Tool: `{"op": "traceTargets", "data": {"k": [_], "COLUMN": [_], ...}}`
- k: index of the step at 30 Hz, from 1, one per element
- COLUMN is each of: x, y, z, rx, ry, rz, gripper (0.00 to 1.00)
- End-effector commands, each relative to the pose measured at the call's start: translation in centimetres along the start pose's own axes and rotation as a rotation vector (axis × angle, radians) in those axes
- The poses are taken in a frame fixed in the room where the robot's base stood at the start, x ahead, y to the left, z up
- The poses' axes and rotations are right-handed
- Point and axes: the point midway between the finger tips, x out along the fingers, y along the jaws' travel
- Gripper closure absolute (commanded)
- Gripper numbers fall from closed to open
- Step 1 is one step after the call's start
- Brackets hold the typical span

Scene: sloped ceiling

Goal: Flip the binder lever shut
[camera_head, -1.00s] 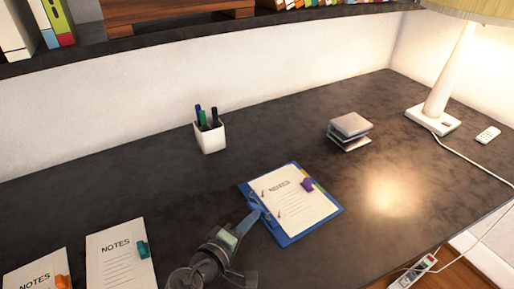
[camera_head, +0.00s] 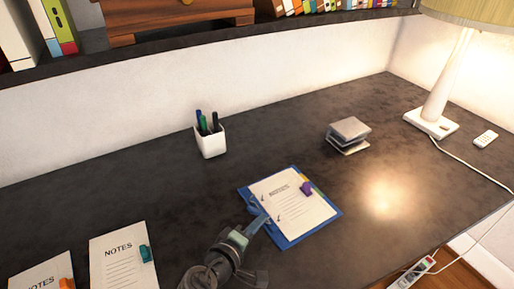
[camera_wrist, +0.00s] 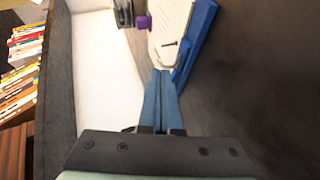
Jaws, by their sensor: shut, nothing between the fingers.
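The blue binder (camera_head: 320,225) lies open on the dark desk, with white pages and a purple clip (camera_head: 306,188) on them. Its lever mechanism is at the left side, close to my fingertips, and is too small to tell whether the lever is up or down. My gripper (camera_head: 258,221) is at the binder's left edge, its blue fingers shut with nothing between them. In the wrist view, my gripper (camera_wrist: 162,74) points at the binder (camera_wrist: 200,30) near a small dark metal piece (camera_wrist: 171,43) on the page. I cannot tell whether the fingers touch the binder.
Two NOTES pads (camera_head: 122,258) lie at the front left. A white pen cup (camera_head: 210,142) stands behind the binder. A small grey stack (camera_head: 348,134) and a lamp (camera_head: 437,112) stand to the right. The desk between them is clear.

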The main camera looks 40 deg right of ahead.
Motion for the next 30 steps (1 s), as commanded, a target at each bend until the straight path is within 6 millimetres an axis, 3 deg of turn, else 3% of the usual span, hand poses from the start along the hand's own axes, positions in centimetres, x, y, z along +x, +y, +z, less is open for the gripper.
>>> {"op": "traceTargets", "data": {"k": [20,30], "x": [0.3,0.8], "y": [1.1,2.4], "z": [0.2,0.4], "rx": [0.062,0.138], "ry": [-0.002,-0.004], "rz": [-0.121,-0.267], "gripper": [1.0,1.0]}}
